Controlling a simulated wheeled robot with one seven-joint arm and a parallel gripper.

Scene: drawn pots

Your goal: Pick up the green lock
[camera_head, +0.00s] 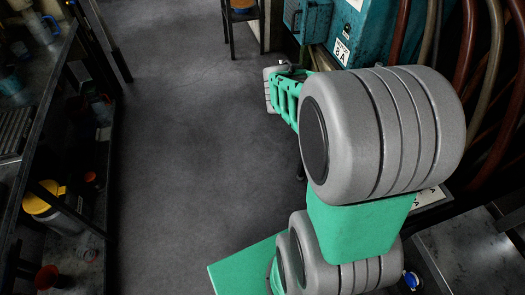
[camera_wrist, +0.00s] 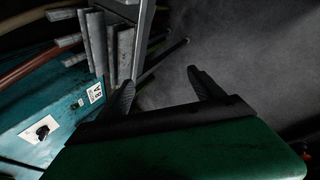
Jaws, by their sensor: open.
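I cannot make out a green lock in either view. My gripper (camera_wrist: 160,78) shows in the wrist view with its two dark fingers spread apart and nothing between them. Beyond the fingers are grey floor and a group of upright grey metal bars. In the head view my green and grey arm reaches away toward the back, beside the teal box, and its links hide part of the right side. The fingers cannot be made out there.
A teal box (camera_head: 370,32) with a labelled front stands at the back right, with thick hoses beside it. A dark shelf at left holds a yellow-topped container (camera_head: 42,198). A metal bench (camera_head: 470,250) is at the lower right. The grey floor (camera_head: 180,130) between is clear.

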